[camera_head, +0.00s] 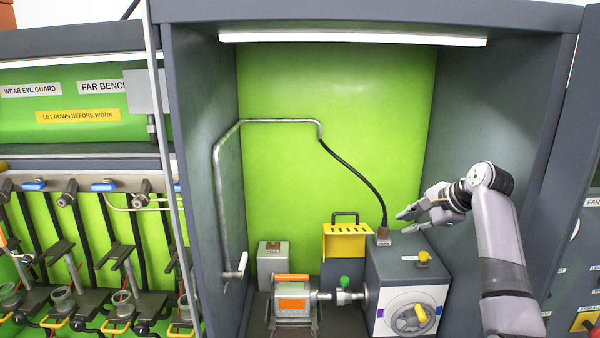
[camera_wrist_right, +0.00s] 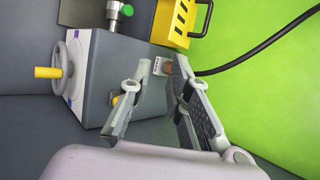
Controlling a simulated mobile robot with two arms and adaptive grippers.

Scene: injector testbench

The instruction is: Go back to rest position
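My right gripper (camera_head: 407,221) is open and empty in the head view, above the top of the grey box (camera_head: 402,270). Its fingertips are just right of the brown hose fitting (camera_head: 383,233) and apart from it. In the right wrist view the two fingers of my right gripper (camera_wrist_right: 164,68) stand apart with nothing between them. The hose fitting (camera_wrist_right: 168,68) shows beyond the fingertips, partly covered by a finger. My left gripper is in neither view.
A black hose (camera_head: 360,172) runs from the fitting to a bent metal pipe (camera_head: 268,121). The grey box carries a yellow knob (camera_head: 423,257) and a handwheel (camera_head: 412,318). A yellow slotted guard (camera_head: 345,245) stands beside it. Dark cabinet walls (camera_head: 490,110) close both sides.

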